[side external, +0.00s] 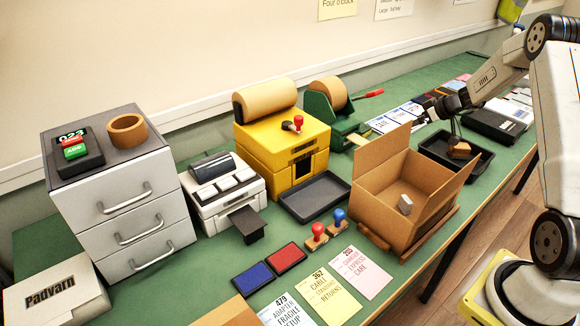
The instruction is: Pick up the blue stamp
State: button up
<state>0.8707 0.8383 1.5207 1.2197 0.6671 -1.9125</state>
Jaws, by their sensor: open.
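The blue stamp (340,222) stands upright on the green table, with a round blue knob on a wooden base. A red stamp (317,236) of the same shape stands just left of it. My gripper (455,132) is at the upper right, over the black tray (484,160), well apart from the blue stamp. It is open. A small brown block (460,149) lies under it in the tray; I cannot tell whether the fingers touch it.
An open cardboard box (375,197) with raised flaps stands right of the stamps, between them and my gripper. Blue (253,278) and red (286,257) pads and paper cards (334,297) lie in front. An empty dark tray (314,196) and a yellow machine (262,145) are behind.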

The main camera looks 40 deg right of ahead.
jog(key=c, duration=0.4)
jog(key=shift+c, duration=0.2)
